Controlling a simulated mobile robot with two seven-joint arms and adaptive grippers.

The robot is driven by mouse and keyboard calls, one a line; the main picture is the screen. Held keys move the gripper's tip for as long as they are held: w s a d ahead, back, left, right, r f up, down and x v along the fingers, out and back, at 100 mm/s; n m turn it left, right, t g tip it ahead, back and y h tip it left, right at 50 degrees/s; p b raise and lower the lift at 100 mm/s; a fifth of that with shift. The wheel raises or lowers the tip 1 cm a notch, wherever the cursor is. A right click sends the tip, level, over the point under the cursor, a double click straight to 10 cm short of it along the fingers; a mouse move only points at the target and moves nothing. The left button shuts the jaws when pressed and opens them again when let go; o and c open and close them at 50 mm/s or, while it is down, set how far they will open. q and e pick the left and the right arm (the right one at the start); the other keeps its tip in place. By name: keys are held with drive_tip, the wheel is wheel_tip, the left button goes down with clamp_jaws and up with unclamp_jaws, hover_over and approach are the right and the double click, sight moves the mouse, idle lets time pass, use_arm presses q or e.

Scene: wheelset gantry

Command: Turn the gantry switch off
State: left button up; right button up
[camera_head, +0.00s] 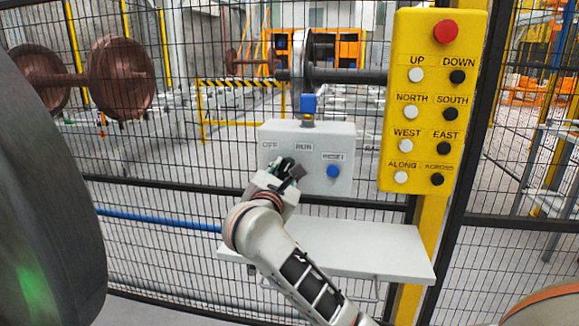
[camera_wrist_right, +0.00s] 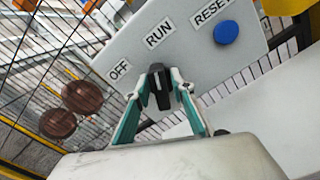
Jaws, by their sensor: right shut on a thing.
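The gantry switch is a black knob (camera_wrist_right: 158,88) on a light grey control box (camera_head: 338,145). In the right wrist view it lies below the OFF label (camera_wrist_right: 120,68) and the RUN label (camera_wrist_right: 157,34), its long axis near upright in the picture, towards RUN. My right gripper (camera_head: 288,168) is at the box front and mostly hides the knob in the head view. In the right wrist view the teal-sided fingers of the right gripper (camera_wrist_right: 160,84) are on either side of the knob, shut on it. My left gripper is not in view.
A blue reset button (camera_head: 333,171) is right of the knob. A yellow pendant (camera_head: 430,120) with a red stop button hangs further right. A white shelf (camera_head: 370,250) juts out below the box. Black mesh fencing (camera_head: 160,160) stands behind, with rusty wheelsets (camera_head: 120,75) beyond it.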

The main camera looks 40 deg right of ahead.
drive_tip(key=shift+r+n+p, duration=0.35)
drive_tip(key=shift+n+p, duration=0.3)
drive_tip(key=shift+n, duration=0.25)
drive_tip(key=n+p, duration=0.3)
drive_tip(key=shift+a+n, duration=0.1)
drive_tip(key=shift+n, duration=0.3)
drive_tip(key=shift+n+p, duration=0.4)
drive_tip(key=shift+p, duration=0.1)
drive_tip(key=shift+n+p, duration=0.4)
drive_tip(key=shift+p, duration=0.05)
drive_tip(key=shift+w+n+p, duration=0.1)
drive_tip(key=shift+n+p, duration=0.85)
drive_tip(key=shift+n, duration=0.05)
drive_tip(key=n+p, duration=0.4)
drive_tip(key=p, duration=0.1)
drive_tip(key=shift+w+a+f, duration=0.1)
drive_tip(key=shift+f, duration=0.2)
use_arm(q)
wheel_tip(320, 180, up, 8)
drive_tip(key=p, duration=0.1)
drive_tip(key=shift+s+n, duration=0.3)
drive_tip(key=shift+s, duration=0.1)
use_arm(e)
drive_tip(key=shift+f+n, duration=0.2)
drive_tip(key=shift+n, duration=0.5)
